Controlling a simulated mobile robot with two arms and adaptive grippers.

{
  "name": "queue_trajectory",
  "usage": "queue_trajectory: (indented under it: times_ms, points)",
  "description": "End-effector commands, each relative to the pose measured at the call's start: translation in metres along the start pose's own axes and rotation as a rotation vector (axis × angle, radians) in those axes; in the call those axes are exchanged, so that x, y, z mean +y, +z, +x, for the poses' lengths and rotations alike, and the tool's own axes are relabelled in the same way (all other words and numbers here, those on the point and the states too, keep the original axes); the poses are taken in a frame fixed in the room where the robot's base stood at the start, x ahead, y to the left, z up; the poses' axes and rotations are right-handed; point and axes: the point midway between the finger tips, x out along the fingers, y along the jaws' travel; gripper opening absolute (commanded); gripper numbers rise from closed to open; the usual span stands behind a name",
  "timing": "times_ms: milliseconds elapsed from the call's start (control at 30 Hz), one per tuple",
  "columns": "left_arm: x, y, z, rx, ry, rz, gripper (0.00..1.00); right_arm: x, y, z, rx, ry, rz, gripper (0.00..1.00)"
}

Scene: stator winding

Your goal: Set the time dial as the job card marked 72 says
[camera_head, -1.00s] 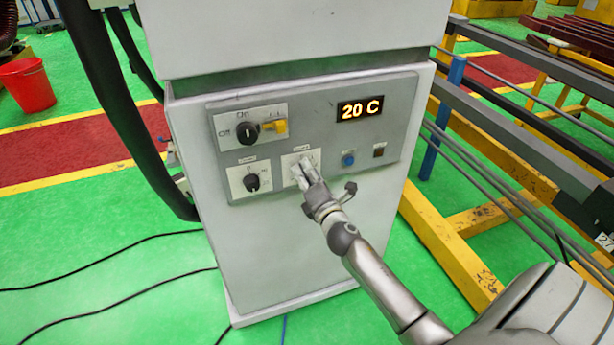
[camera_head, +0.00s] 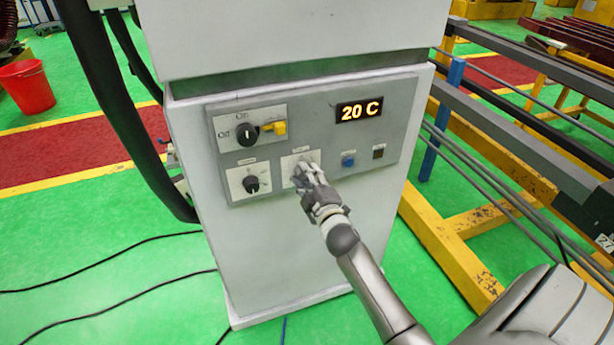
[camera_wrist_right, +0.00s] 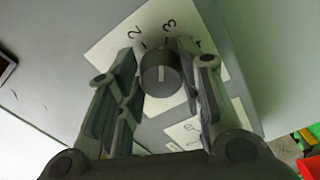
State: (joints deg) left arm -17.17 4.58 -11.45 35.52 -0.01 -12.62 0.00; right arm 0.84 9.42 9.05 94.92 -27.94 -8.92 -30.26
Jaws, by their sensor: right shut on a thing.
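My right gripper (camera_head: 308,178) is at the lower middle plate of the control panel and covers most of that plate. In the right wrist view its fingers (camera_wrist_right: 163,82) are shut around a dark round dial (camera_wrist_right: 160,75). The dial's white line points up in that picture, toward the space between the printed 2 and 3; a partly hidden 4 is at right. The title above the dial is too small to read, so I cannot confirm it is the time dial. No job card marked 72 is readable. My left gripper is out of view.
The panel (camera_head: 300,110) also has an On/Off switch (camera_head: 247,134) with a yellow part, another knob (camera_head: 251,184) left of my gripper, a blue button (camera_head: 348,160) and a display (camera_head: 359,109) reading 20 C. Yellow and grey frames (camera_head: 455,215) stand at right.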

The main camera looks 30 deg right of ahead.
Motion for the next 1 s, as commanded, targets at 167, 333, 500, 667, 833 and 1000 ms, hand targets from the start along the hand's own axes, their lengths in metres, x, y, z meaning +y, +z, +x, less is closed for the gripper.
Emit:
queue_trajectory:
  times_ms: [167, 333, 500, 667, 833, 1000]
  points:
    - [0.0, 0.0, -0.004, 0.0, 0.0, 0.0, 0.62, -0.001, 0.0, 0.0, -0.001, -0.002, 0.169, 0.11]
    - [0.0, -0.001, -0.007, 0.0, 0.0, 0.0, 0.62, -0.001, 0.0, 0.0, -0.002, -0.002, 0.33, 0.11]
    - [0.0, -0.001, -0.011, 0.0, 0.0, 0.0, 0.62, -0.002, -0.001, 0.0, -0.002, -0.002, 0.491, 0.11]
    - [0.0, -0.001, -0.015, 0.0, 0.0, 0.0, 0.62, -0.002, -0.001, 0.0, -0.002, -0.001, 0.632, 0.11]
    - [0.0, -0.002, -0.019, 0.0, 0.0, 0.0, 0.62, -0.003, -0.001, 0.0, -0.002, -0.001, 0.759, 0.11]
    - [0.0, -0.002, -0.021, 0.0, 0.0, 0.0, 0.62, -0.003, -0.002, 0.0, -0.002, -0.002, 0.853, 0.11]
